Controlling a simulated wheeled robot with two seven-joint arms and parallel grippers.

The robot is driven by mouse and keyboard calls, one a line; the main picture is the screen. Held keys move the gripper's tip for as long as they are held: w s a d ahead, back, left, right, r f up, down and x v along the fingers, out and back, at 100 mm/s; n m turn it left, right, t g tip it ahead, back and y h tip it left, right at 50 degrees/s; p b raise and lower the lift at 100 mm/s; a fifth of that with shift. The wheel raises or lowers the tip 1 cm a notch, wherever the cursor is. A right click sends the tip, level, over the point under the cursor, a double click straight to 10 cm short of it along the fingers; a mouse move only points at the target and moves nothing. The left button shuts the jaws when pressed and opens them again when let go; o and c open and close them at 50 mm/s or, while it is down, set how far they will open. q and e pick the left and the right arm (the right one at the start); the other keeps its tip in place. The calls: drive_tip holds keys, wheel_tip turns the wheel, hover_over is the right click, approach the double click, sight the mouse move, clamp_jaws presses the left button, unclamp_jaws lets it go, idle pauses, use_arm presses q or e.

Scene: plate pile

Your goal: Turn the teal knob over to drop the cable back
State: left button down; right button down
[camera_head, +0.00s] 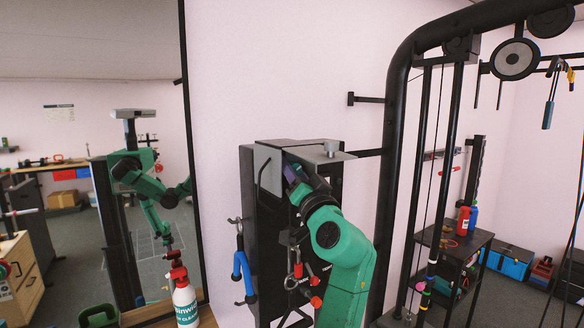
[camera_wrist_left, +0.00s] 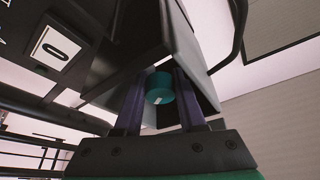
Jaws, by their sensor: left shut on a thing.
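The teal knob (camera_wrist_left: 160,88) shows in the left wrist view under the dark housing of the wall unit, with a small pale mark on it. My left gripper (camera_wrist_left: 160,100) has its two dark purple fingers on either side of the knob and is shut on it. In the head view my left gripper (camera_head: 291,172) reaches into the upper part of the grey and black wall unit (camera_head: 268,160). The knob is hidden there behind the gripper and housing. I cannot make out the task's cable at the knob. My right gripper is not directly in view.
A mirror (camera_head: 150,90) on the left reflects my green arms. A spray bottle (camera_head: 185,300) stands at its foot. Blue-handled (camera_head: 241,270) and red-handled (camera_head: 298,270) items hang on the unit. A black cable-machine frame (camera_head: 396,150) stands close on the right.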

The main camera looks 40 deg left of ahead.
use_arm(q)
drive_tip(key=m, duration=0.1)
drive_tip(key=m+p, duration=0.1)
drive_tip(key=m+t+h+p, duration=0.1)
drive_tip(key=shift+r+m, duration=0.25)
drive_tip(key=shift+m, duration=0.15)
drive_tip(key=m+h+p, duration=0.1)
drive_tip(key=m, duration=0.2)
drive_tip(key=shift+h, duration=0.3)
drive_tip(key=m+h, duration=0.1)
drive_tip(key=m, duration=0.2)
drive_tip(key=shift+f+p, duration=0.2)
drive_tip(key=shift+p, duration=0.2)
drive_tip(key=shift+m+h, duration=0.6)
drive_tip(key=shift+m, duration=0.7)
drive_tip(key=shift+f, duration=0.1)
drive_tip(key=c, duration=0.8)
unclamp_jaws()
drive_tip(key=shift+o, duration=0.2)
